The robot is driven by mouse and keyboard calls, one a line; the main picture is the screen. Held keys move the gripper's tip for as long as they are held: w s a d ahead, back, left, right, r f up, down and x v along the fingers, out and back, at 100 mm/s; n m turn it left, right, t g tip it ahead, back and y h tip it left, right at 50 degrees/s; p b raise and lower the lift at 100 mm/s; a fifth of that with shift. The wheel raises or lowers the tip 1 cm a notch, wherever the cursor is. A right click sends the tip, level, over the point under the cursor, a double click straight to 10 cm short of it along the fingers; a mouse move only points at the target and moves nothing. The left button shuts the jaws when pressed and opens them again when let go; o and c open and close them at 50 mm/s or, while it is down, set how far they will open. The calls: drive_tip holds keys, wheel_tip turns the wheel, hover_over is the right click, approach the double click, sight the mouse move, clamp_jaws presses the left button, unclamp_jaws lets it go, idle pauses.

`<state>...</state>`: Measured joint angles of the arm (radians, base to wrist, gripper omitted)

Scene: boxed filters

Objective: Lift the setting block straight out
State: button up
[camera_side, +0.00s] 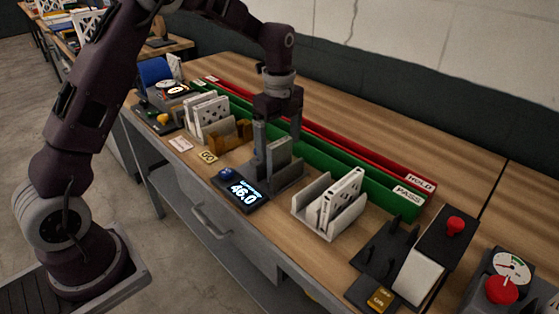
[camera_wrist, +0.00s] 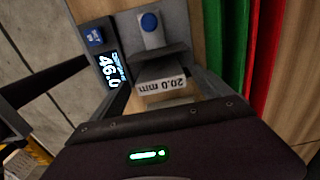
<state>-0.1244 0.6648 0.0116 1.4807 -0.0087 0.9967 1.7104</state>
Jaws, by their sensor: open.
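The setting block is a light grey block (camera_side: 278,151) standing in the dark grey gauge fixture (camera_side: 287,180) near the middle of the bench. In the wrist view the block's end (camera_wrist: 160,76) reads "20.0 mm". My gripper (camera_side: 278,143) is over the fixture, pointing down, with one finger on each side of the block. The jaws are open; whether a finger touches the block cannot be told. A dark display (camera_side: 240,190) reading 46.0 is joined at the fixture's front; it also shows in the wrist view (camera_wrist: 108,68). The block's lower part is hidden.
A pale rack (camera_side: 322,222) holding a white filter stands to the right. Long green PASS (camera_side: 370,185) and red HOLD (camera_side: 400,172) trays run behind the fixture. White filters (camera_side: 210,117) and a brown holder (camera_side: 232,134) stand left. A device with a red button (camera_side: 455,224) is at right.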

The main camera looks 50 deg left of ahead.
sight(280, 161)
wheel_tip(280, 161, down, 3)
drive_tip(key=shift+d+f, duration=0.1)
drive_tip(key=shift+w, duration=0.1)
clamp_jaws()
idle(0.3)
